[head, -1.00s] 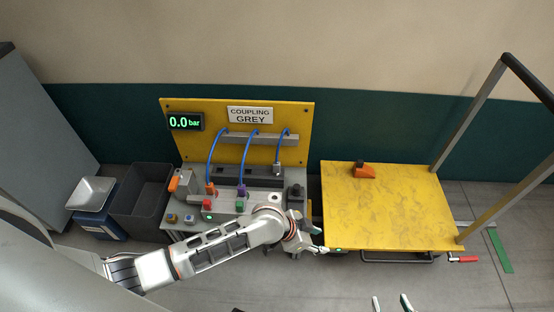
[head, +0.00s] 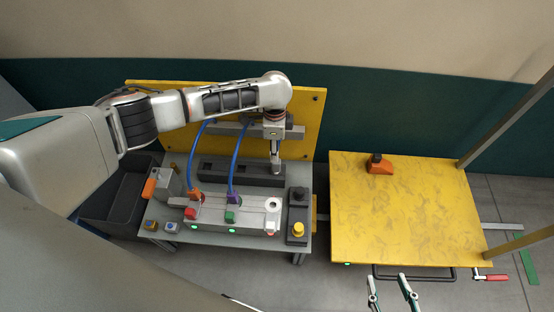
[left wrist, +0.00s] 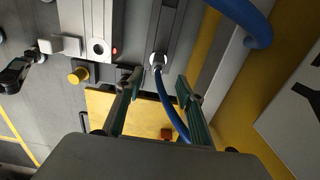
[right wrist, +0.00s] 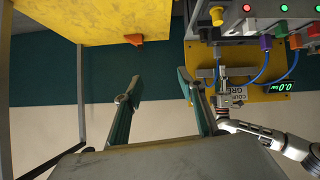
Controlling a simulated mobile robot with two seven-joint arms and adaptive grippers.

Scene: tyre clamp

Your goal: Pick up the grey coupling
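The grey coupling (left wrist: 158,61) sits upright in the dark slotted holder on its blue hose. In the left wrist view it is between and a little beyond the fingertips of my left gripper (left wrist: 158,88), which is open with gaps on both sides. In the head view my left gripper (head: 274,150) points down over the holder (head: 225,172) and largely covers the coupling. My right gripper (head: 390,284) is open and empty in front of the yellow cart; its spread fingers also show in the right wrist view (right wrist: 155,90).
Orange (head: 194,195) and purple (head: 233,198) couplings stand on the grey manifold (head: 180,213), with blue hoses rising close to my left arm. The yellow-topped cart (head: 400,215) stands right, carrying an orange block (head: 379,165). The display reads 0.0 bar (right wrist: 280,87).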

